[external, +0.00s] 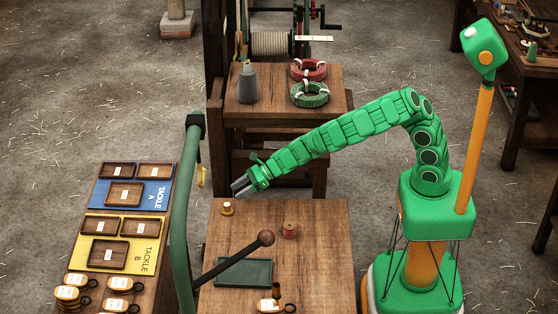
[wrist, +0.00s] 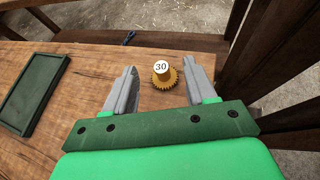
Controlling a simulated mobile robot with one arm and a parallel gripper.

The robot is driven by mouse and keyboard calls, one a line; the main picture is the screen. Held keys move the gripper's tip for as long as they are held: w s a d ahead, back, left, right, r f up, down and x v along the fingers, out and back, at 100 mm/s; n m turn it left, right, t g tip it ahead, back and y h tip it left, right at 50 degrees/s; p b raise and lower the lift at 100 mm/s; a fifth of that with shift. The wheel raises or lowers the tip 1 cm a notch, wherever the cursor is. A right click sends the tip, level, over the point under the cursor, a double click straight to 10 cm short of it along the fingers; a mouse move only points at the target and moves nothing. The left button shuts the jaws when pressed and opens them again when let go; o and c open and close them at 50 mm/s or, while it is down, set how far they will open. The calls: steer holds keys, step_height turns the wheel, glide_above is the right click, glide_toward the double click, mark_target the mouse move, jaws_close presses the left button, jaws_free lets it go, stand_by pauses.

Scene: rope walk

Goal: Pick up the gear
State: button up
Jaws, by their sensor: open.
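The gear (wrist: 162,76) is a small yellow toothed wheel with a hub carrying a white disc marked "30". In the external view it is the small yellow piece (external: 228,209) near the back left of the wooden table (external: 325,257). My gripper (wrist: 161,82) is open, with its grey fingers on either side of the gear in the wrist view. In the external view my gripper (external: 240,188) is tilted down just above and beside the gear. I cannot tell whether a finger touches the gear.
A dark green tray (external: 244,273) lies toward the table's front; the tray also shows in the wrist view (wrist: 32,92). A dark lever with a round knob (external: 265,238) crosses above the table. A reddish spool (external: 290,231) stands right of the gear. A green post (external: 183,215) rises left.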

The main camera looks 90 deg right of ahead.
mark_target(228, 204)
steer(key=shift+s+f+n, duration=0.2)
steer(key=shift+s+f, duration=0.1)
steer(key=shift+f, duration=0.25)
steer(key=shift+s+f+n, duration=0.2)
steer(key=shift+s+f, duration=0.05)
steer(key=shift+f, duration=0.25)
steer(key=shift+a+f+g, duration=0.1)
steer(key=shift+a+g, duration=0.05)
steer(key=shift+g, duration=0.15)
steer(key=shift+d+x, duration=0.1)
steer(key=shift+x, duration=1.8)
steer(key=shift+d+x, duration=0.15)
steer(key=shift+x, duration=1.7)
steer(key=shift+w, duration=0.1)
jaws_close()
